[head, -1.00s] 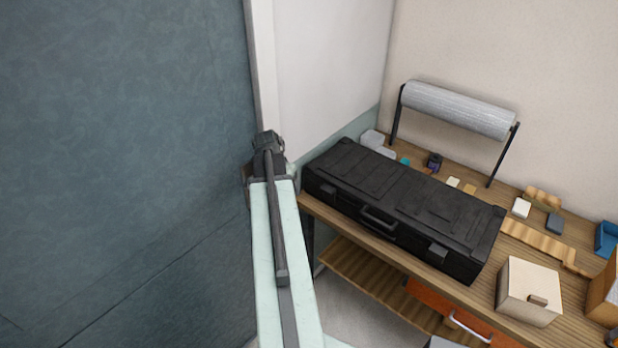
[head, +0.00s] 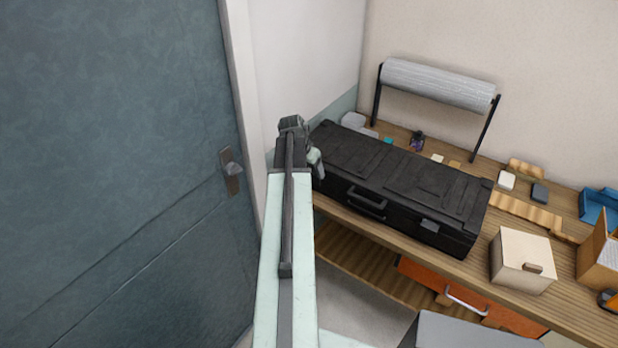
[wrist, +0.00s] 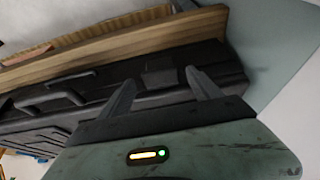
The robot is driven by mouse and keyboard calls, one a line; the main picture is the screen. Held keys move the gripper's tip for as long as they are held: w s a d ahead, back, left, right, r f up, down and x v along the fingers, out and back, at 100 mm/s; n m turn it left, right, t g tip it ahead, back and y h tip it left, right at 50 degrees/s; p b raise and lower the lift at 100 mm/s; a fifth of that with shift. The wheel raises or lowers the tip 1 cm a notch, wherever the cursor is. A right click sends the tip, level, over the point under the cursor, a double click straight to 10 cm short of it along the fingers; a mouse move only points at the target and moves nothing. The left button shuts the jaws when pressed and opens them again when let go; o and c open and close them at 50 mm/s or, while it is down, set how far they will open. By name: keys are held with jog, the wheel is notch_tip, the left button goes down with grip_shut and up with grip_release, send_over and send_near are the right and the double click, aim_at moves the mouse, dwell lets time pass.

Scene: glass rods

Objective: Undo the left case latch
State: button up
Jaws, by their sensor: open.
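The black case (head: 400,185) lies closed on the wooden workbench, with its carry handle (head: 366,203) and right latch (head: 430,225) on the front face. The left latch is hidden behind my arm in the head view. In the wrist view, which looks upside down, a dark block that appears to be the left latch (wrist: 160,67) sits on the case front, between and beyond my fingertips. My gripper (wrist: 160,80) is open and empty, close to the case front; whether it touches is unclear. In the head view my gripper (head: 315,160) is at the case's left end, mostly hidden.
A blue-grey door with a metal handle (head: 231,172) stands at the left. A foil roll on a stand (head: 438,84) is behind the case. A pale box (head: 521,262) and small items are to its right. An orange drawer (head: 470,297) is below the bench top.

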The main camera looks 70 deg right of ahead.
jog(key=shift+d+f, duration=0.1)
jog(key=shift+f, duration=0.1)
grip_shut()
jog(key=shift+s, duration=0.1)
